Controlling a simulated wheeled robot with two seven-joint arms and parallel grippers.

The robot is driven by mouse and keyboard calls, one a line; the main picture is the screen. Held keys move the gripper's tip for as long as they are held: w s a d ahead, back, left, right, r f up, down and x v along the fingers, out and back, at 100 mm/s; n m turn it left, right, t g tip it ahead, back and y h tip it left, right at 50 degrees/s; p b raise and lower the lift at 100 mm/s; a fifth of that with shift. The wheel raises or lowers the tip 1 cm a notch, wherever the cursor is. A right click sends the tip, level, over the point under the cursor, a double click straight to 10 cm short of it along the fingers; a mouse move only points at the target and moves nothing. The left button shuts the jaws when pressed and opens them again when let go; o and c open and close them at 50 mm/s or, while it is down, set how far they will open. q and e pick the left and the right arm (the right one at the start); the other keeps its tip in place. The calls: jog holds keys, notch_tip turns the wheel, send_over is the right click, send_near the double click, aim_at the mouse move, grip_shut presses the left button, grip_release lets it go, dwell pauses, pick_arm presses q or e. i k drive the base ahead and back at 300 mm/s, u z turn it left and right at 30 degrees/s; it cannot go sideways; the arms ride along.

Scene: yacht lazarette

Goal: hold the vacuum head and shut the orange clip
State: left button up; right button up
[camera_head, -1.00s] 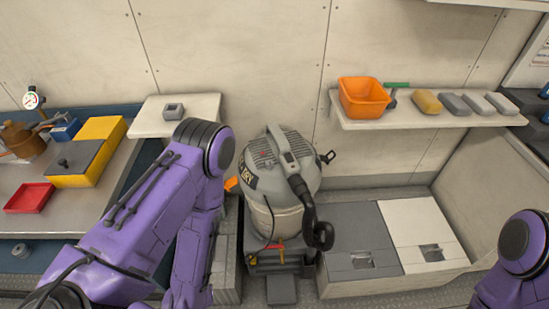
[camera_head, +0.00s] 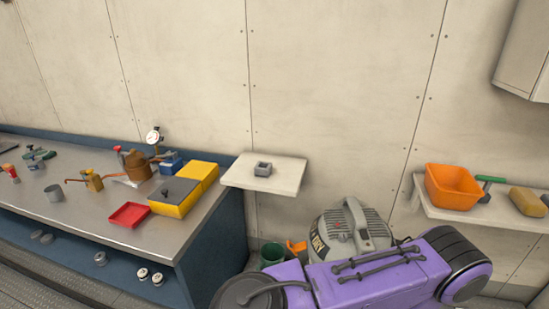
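The grey vacuum head (camera_head: 345,228) shows at the lower middle, with its carry handle on top. An orange clip (camera_head: 297,247) sticks out at the left side of the head and looks swung away from it. One of my purple arms lies across the front of the vacuum and hides its lower body. Neither gripper is in view, so I cannot see either one touching the head or the clip.
A small wall shelf (camera_head: 235,175) holds a grey block (camera_head: 263,169). A green container (camera_head: 272,254) stands left of the clip. The workbench (camera_head: 95,225) carries a red tray (camera_head: 129,215) and yellow box (camera_head: 197,180). An orange bin (camera_head: 453,187) sits on the right shelf.

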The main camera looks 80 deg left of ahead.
aim_at(301, 246)
jog(key=u, duration=0.05)
jog(key=k, duration=0.95)
jog(key=u, duration=1.45)
jog(key=i, duration=0.2)
jog(key=z, duration=0.1)
